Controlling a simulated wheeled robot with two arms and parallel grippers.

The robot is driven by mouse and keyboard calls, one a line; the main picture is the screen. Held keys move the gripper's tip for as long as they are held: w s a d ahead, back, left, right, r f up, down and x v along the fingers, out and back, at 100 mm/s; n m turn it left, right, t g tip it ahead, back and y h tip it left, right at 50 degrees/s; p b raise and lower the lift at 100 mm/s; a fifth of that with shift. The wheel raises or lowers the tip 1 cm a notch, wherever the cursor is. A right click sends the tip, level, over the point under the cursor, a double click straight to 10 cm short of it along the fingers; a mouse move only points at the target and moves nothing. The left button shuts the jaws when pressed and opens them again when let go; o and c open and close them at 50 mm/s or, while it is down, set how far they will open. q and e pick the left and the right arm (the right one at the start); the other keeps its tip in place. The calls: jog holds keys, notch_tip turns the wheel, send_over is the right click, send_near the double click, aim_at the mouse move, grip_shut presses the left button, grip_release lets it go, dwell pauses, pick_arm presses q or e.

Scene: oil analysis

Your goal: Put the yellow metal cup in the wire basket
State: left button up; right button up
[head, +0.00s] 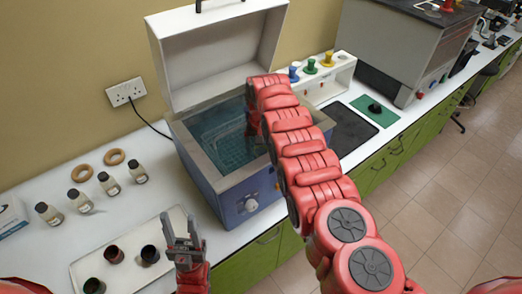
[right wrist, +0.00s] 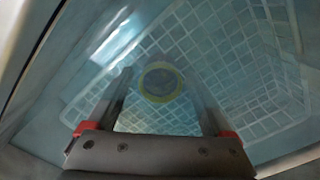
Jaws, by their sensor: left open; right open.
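A round yellow-rimmed cup (right wrist: 161,82) shows in the right wrist view, at the wire basket's grid floor, blurred by water. The wire basket (right wrist: 265,125) is a pale grid sunk in the water bath; its grid also shows in the head view (head: 228,148). My right gripper (right wrist: 162,95) is open and reaches down into the bath, with its fingers apart on either side of the cup in the picture. I cannot tell how far above the cup the fingertips are. My left gripper (head: 182,222) is open and empty above the tray's right side.
The blue water bath (head: 238,205) has its white lid (head: 215,55) raised behind. A white tray (head: 90,270) holds dark red, dark blue and green cups. Several bottles (head: 110,184) and two cork rings (head: 82,173) stand left. Coloured stoppers (head: 328,59) sit on a white rack.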

jog(key=shift+r, duration=0.6)
notch_tip(320, 180, up, 3)
jog(key=shift+a+f+p, duration=0.1)
jog(key=shift+f+p, duration=0.05)
jog(key=shift+p, duration=0.45)
notch_tip(320, 180, up, 8)
jog(key=b, duration=0.3)
jog(key=shift+r, duration=0.2)
